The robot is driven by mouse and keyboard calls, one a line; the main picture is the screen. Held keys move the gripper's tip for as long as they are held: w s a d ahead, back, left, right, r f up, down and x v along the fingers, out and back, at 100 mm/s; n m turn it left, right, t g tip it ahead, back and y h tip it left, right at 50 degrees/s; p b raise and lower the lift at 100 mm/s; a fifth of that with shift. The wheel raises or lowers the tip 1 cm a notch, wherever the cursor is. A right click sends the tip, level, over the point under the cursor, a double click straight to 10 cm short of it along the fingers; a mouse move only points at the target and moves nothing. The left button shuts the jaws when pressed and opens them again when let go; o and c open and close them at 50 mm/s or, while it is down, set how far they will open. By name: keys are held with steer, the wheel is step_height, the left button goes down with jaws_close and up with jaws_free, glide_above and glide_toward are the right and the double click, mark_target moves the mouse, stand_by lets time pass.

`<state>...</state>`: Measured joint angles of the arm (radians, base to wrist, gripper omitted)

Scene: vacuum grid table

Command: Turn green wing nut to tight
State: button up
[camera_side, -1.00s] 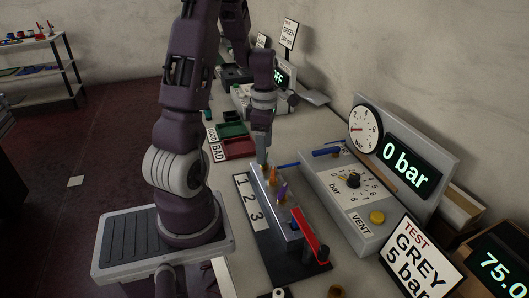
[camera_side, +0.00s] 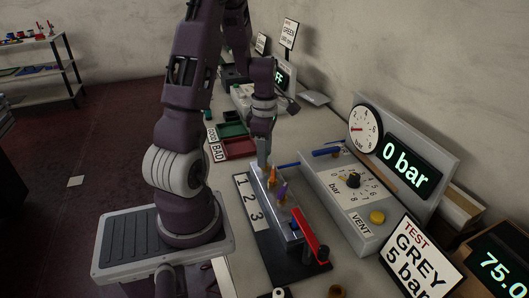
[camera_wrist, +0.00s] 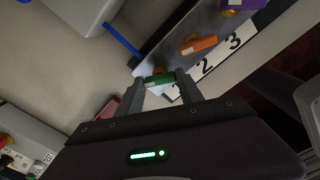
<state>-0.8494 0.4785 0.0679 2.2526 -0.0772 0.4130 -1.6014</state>
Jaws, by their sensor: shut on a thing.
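The green wing nut (camera_wrist: 160,79) shows in the wrist view between my fingertips, near the end of the metal block at number 1. My gripper (camera_wrist: 163,84) is shut on it; in the side view my gripper (camera_side: 264,162) points straight down at the block's far end and hides the nut. The metal block (camera_side: 289,226) also carries an orange wing nut (camera_side: 272,177) and a purple wing nut (camera_side: 282,191) in the side view. The orange one (camera_wrist: 198,45) shows in the wrist view beyond the green one.
A number strip (camera_side: 249,203) lies beside the block, and a red lever (camera_side: 309,232) is at its near end. A panel with dial (camera_side: 353,180), gauge (camera_side: 365,128) and "0 bar" display (camera_side: 405,175) stands right. Red and green trays (camera_side: 238,147) lie behind.

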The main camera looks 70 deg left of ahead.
steer(key=m, duration=1.2)
steer(key=shift+m, duration=0.3)
steer(key=m, duration=0.4)
steer(key=shift+m, duration=0.3)
steer(key=m, duration=1.2)
steer(key=shift+m, duration=0.3)
